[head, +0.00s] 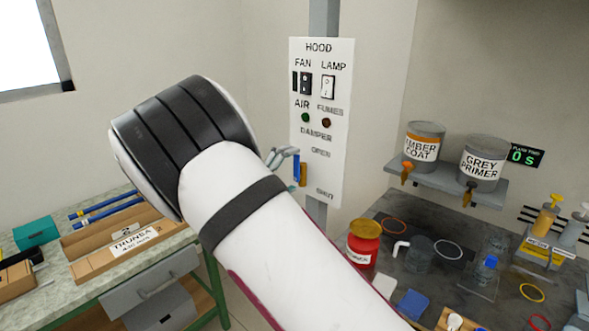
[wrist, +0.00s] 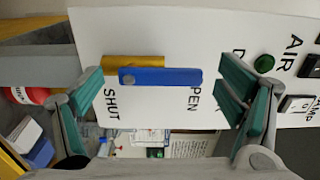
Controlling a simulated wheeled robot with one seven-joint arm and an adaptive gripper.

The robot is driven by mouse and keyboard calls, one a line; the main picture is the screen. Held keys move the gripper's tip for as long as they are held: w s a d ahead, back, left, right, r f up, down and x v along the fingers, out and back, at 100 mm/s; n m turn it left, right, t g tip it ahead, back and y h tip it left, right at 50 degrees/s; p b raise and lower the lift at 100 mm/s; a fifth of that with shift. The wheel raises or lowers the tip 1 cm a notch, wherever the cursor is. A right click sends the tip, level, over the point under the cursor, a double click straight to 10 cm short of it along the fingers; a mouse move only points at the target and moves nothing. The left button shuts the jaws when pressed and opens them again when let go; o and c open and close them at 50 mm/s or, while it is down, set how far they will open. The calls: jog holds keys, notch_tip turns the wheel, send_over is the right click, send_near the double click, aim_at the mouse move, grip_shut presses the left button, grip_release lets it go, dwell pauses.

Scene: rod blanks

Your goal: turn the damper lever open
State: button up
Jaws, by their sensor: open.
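The damper lever is a blue bar (wrist: 165,76) with a round grey pin near its lower end, in front of a brass-coloured piece (wrist: 115,63). It stands upright on the white hood panel, beside the printed OPEN and SHUT marks; its blue part also shows in the head view (head: 296,168). My gripper (wrist: 163,98) is open, its green-padded fingers apart at the two ends of the lever in the wrist view. I see no contact. In the head view my gripper (head: 283,157) is mostly hidden behind my arm, just left of the lever.
The panel (head: 320,70) also carries FAN and LAMP switches and indicator lights above the lever. Right of it, a shelf holds two paint cans (head: 424,142) above a cluttered dark bench with a red jar (head: 363,246). A workbench (head: 75,275) stands at left.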

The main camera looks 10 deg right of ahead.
jog(key=v, duration=1)
jog(key=s+d+r+m+g+y, duration=0.2)
jog(key=s+d+m+g+y, duration=0.15)
jog(key=s+d+m, duration=0.55)
jog(key=s+d+r+m+g+y, duration=0.3)
jog(key=s+d+m+g, duration=0.3)
jog(key=m, duration=0.5)
jog(key=s+a+r+m+t+y, duration=0.1)
jog(key=s+m+y, duration=0.3)
jog(key=s+m, duration=0.6)
jog(key=s+a+r+m+t+y, duration=0.1)
jog(key=s+r+m+t+y, duration=0.2)
jog(key=s+m, duration=0.6)
jog(key=m+y, duration=0.1)
jog(key=m, duration=0.3)
jog(key=shift+s+r, duration=0.3)
jog(key=shift+s, duration=0.1)
jog(key=shift+a+t, duration=0.1)
jog(key=shift+t, duration=0.15)
